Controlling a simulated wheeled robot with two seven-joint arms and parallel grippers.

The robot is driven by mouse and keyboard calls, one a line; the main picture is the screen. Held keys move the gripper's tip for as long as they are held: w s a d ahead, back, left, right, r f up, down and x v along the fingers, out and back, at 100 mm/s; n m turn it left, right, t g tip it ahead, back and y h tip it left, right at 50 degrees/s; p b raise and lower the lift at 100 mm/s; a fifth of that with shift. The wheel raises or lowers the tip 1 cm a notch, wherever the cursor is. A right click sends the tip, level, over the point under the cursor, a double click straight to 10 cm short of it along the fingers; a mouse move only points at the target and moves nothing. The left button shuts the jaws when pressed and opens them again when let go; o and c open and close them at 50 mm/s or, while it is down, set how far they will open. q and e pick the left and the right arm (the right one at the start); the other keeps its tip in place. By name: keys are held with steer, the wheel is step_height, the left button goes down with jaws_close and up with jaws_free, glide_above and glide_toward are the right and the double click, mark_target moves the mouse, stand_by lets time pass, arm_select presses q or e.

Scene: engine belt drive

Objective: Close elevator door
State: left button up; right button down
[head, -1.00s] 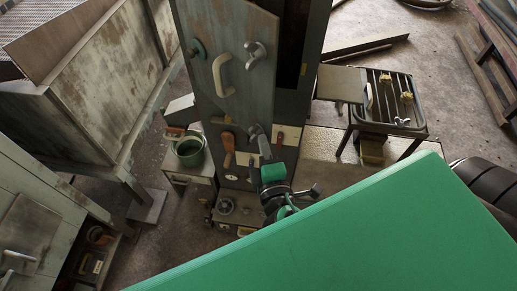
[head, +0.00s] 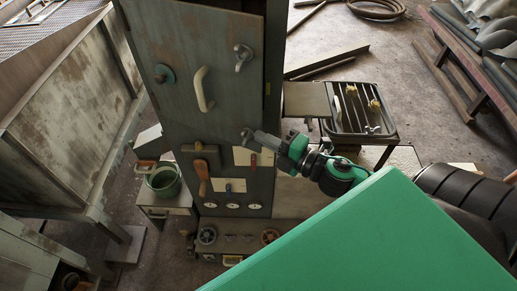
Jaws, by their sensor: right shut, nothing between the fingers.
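The elevator door (head: 185,105) is a worn grey-green panel on the front of a tall cabinet. It has a pale curved handle (head: 203,90), a metal latch knob (head: 243,58) and a round teal fitting (head: 164,73). The door looks nearly flush, with a narrow dark strip (head: 274,85) along its right side; I cannot tell whether it is fully shut. My right gripper (head: 246,134) is shut and empty, near the door's lower right corner, in front of the lever panel. I cannot tell whether it touches anything. My left gripper is out of view.
Below the door are levers (head: 203,180) and round gauges (head: 231,205). A green pot (head: 163,180) stands on a small stand at left. A slatted metal table (head: 355,110) stands right of the cabinet. Large worn bins fill the left.

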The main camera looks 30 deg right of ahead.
steer(key=shift+w+d+n+g+y+b, duration=0.4)
steer(key=shift+w+d+y+b, duration=0.25)
steer(key=shift+w+d, duration=0.8)
steer(key=shift+w+d+n+g+y+b, duration=0.35)
steer(key=shift+w+d+n+y+b, duration=0.25)
steer(key=shift+w+d, duration=0.85)
steer(key=shift+w+d+n+g+y+b, duration=0.4)
steer(key=shift+w+d+y+b, duration=0.45)
steer(key=shift+d, duration=1.05)
steer(key=shift+w+f+p, duration=0.1)
steer(key=shift+p, duration=0.2)
